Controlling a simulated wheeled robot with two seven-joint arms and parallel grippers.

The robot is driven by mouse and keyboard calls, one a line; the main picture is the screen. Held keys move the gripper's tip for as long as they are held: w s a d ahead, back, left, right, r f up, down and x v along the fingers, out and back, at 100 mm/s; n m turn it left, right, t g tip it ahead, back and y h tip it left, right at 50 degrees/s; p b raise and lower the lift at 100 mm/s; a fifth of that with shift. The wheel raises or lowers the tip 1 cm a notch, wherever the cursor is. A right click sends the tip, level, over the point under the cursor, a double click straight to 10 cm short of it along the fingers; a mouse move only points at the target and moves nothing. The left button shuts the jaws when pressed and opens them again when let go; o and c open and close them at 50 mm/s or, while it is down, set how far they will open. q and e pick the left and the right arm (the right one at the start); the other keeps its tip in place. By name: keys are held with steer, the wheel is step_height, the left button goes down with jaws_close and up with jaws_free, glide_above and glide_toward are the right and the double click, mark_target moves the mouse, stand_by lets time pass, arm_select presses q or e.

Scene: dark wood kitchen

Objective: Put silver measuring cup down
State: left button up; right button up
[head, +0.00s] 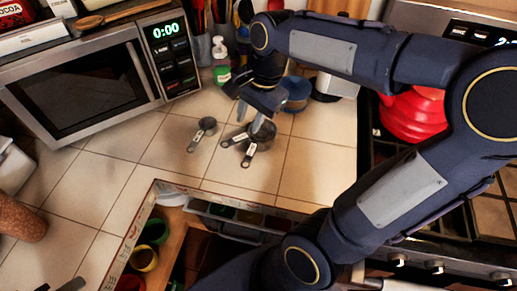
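One silver measuring cup (208,123) lies on the tiled counter, its handle pointing down and left. To its right, more silver measuring cups (265,132) sit close together, with two handles fanning out to the left and downward. My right gripper (249,115) points down just above this group. Its fingers look spread apart, and they partly hide the cups. I cannot tell whether a finger touches a cup. My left gripper does not show clearly.
A microwave (85,85) stands at the back left, with a soap bottle (221,62) beside it. A blue cup (296,92) is right of my gripper. A red kettle (413,112) sits on the stove. An open drawer (172,228) holds colored cups.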

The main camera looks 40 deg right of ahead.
steer(key=s+a+f+n+t+y, duration=0.1)
steer(key=s+a+f+n+t, duration=0.2)
steer(key=s+n, duration=0.9)
steer(key=shift+a+n+t+y, duration=0.3)
steer(key=shift+a+t, duration=0.3)
steer(key=shift+a, duration=0.2)
